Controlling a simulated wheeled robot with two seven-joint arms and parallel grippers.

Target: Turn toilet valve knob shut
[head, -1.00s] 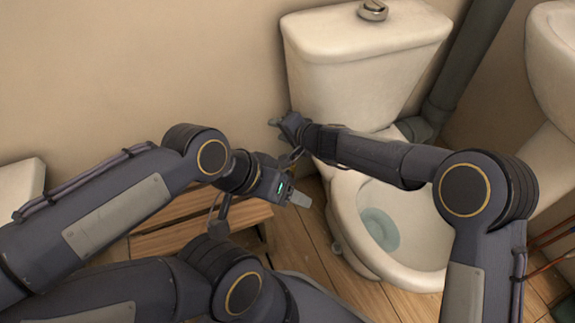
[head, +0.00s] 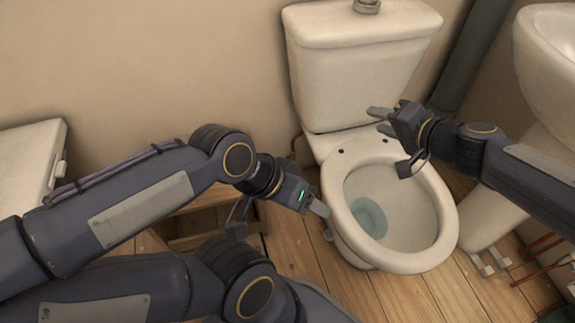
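The white toilet (head: 352,85) stands against the wall, with its open bowl facing me. I cannot make out the valve knob. A thin copper-coloured pipe (head: 297,143) shows beside the toilet's left side, below the tank. My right gripper (head: 380,120) is over the back of the bowl, in front of the tank. Its two fingers point left and stand apart with nothing between them. My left gripper (head: 318,208) is at the left rim of the bowl, pointing down and right. Its fingers overlap in the view, so their gap is hidden.
A wooden step or crate (head: 190,225) stands left of the toilet, partly behind my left arm. A white cabinet (head: 30,165) is at the far left. A white sink (head: 548,50) with a pedestal is at the right. Pipes lie at the lower right. Plank floor shows before the toilet.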

